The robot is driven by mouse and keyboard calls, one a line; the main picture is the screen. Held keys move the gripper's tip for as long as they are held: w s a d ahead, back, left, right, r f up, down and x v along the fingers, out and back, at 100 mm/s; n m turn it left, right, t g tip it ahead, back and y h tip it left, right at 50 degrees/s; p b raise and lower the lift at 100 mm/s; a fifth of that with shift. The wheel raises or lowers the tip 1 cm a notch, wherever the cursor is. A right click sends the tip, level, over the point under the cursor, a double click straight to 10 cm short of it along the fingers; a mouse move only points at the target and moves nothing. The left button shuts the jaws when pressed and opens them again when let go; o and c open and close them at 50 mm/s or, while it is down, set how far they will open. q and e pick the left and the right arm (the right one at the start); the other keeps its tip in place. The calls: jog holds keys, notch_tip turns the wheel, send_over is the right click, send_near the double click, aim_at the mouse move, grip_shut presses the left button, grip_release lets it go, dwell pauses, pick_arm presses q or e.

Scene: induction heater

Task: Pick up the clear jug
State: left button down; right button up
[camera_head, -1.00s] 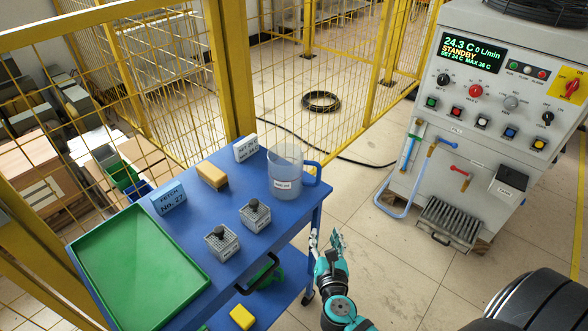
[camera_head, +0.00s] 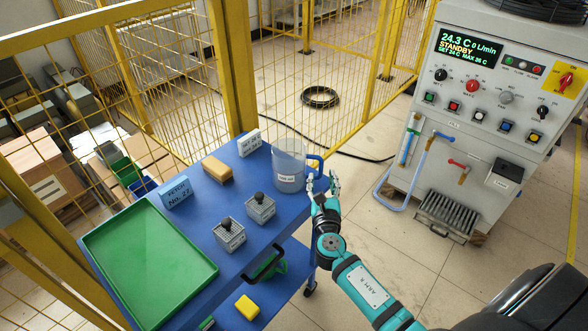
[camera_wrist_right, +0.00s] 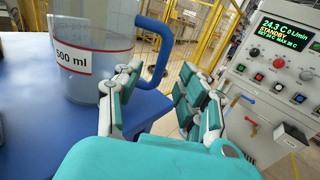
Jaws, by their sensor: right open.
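The clear jug (camera_head: 289,168) stands upright at the back right corner of the blue cart's top. It has a white label and a blue handle (camera_head: 316,165) on its right side. In the right wrist view the jug (camera_wrist_right: 90,30) shows a "500 ml" label and its blue handle (camera_wrist_right: 160,50). My right gripper (camera_head: 323,182) is open at the cart's right edge, just in front of the handle. In the wrist view the handle appears beyond and between the open fingers (camera_wrist_right: 155,90); I cannot tell whether they touch it. My left gripper is not in view.
Yellow fencing stands behind. The heater machine (camera_head: 470,130) is at right, with open floor between.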

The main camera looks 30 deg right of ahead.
aim_at(321, 170)
jog(key=x, duration=0.5)
jog(key=shift+r, duration=0.2)
grip_shut()
